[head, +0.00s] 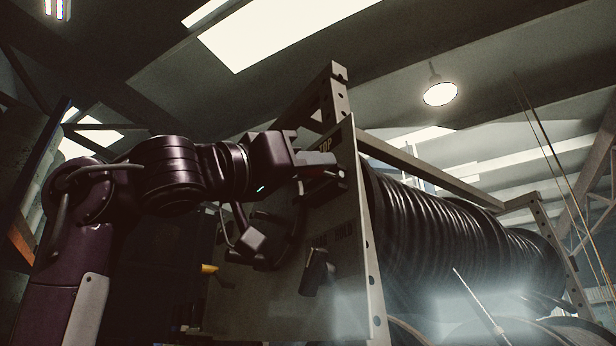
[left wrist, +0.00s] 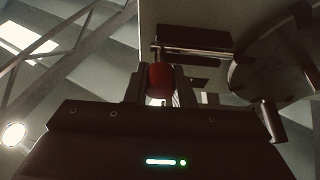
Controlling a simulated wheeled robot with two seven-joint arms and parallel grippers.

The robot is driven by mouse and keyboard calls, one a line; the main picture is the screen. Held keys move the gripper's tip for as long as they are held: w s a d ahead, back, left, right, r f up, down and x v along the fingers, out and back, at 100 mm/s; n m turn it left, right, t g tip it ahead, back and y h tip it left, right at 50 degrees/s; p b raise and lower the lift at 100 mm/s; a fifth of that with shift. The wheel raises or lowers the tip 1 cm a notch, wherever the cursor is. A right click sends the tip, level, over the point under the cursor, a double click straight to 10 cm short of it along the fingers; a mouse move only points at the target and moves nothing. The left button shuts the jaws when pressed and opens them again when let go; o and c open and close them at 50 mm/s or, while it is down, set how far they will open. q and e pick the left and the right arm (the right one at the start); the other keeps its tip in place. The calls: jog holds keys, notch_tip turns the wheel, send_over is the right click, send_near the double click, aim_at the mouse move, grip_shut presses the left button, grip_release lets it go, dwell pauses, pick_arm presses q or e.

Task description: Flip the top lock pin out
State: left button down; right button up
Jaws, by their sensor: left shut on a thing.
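The top lock pin shows in the left wrist view as a red knob (left wrist: 159,80) below a dark metal bar (left wrist: 192,47) on the pale plate. In the head view the gripper hides most of the pin. My right gripper is in neither view.
A large drum wound with black hose (head: 450,235) lies behind the plate in a perforated metal frame (head: 372,250). Dark brackets (head: 317,272) and a dark curved part (left wrist: 285,62) stick out from the plate. A thin pale rod (head: 478,305) slants in front of the hose.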

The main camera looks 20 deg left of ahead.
pick_arm(q)
jog(key=c, duration=1.2)
grip_release()
jog(key=shift+s+d, duration=0.1)
jog(key=shift+d, duration=0.25)
jog(key=shift+c, duration=0.2)
jog(key=shift+a+f, duration=0.1)
jog(key=shift+s+a+f+b, duration=0.15)
jog(key=shift+s+a+b, duration=0.05)
jog(key=shift+b, duration=0.15)
jog(key=b+v, duration=0.4)
jog(key=v, duration=0.3)
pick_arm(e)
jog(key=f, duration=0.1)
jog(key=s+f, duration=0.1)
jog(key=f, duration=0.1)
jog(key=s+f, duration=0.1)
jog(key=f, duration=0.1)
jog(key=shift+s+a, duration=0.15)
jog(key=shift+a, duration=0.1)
pick_arm(q)
jog(key=shift+d, duration=0.1)
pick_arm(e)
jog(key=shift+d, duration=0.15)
pick_arm(q)
jog(key=shift+s, duration=0.1)
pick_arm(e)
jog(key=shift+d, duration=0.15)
